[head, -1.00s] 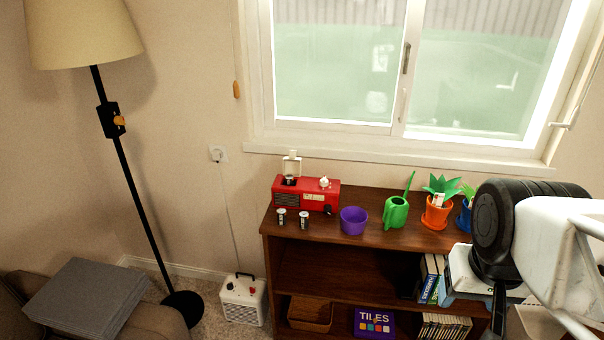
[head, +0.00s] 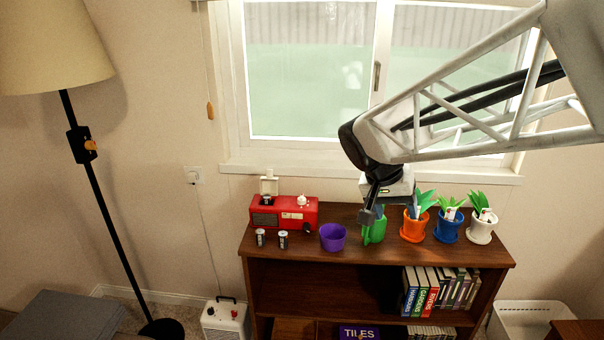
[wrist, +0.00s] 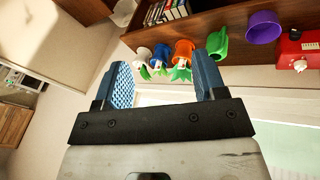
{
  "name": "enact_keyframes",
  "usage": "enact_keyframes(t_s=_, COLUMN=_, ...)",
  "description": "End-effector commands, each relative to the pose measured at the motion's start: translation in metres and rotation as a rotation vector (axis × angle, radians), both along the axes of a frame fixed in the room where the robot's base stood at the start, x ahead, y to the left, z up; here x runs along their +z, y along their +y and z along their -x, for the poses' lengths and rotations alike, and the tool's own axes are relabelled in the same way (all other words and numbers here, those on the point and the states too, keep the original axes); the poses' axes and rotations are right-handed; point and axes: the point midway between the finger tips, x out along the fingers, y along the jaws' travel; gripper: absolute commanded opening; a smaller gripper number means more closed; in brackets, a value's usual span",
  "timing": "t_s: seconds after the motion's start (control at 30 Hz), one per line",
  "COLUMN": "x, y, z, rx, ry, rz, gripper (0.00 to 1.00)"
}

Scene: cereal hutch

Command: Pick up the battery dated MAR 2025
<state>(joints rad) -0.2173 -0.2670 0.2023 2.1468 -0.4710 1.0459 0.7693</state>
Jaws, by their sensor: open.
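Two small dark batteries with pale bands, a left one (head: 260,237) and a right one (head: 283,240), stand upright on the shelf top in front of the red radio (head: 262,217). Their dates are too small to read. The radio's lid (head: 269,185) is raised, and a dark round thing (head: 267,200) shows by it; I cannot tell what it is. My gripper (head: 372,214) is at the green watering can, partly in front of it, well right of the batteries. In the wrist view my gripper (wrist: 162,62) is open and empty, with blue fingers apart. No batteries show there.
The purple bowl (head: 333,237) stands between the batteries and the green watering can (head: 374,232). Orange (head: 413,229), blue (head: 447,231) and white (head: 481,231) plant pots stand to the right. The window (head: 310,80) is behind. The shelf's front edge is clear.

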Motion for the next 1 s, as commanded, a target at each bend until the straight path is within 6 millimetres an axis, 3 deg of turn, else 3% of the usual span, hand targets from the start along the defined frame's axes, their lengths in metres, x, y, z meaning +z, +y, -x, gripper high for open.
enact_keyframes(t_s=0.1, x=-0.005, y=0.016, z=-0.032, rx=-0.030, ry=-0.021, rz=0.045, gripper=0.64)
enact_keyframes(t_s=0.57, x=-0.032, y=0.091, z=-0.145, rx=-0.141, ry=-0.177, rz=0.205, gripper=0.64)
enact_keyframes(t_s=1.0, x=-0.081, y=0.190, z=-0.240, rx=-0.212, ry=-0.406, rz=0.307, gripper=0.64)
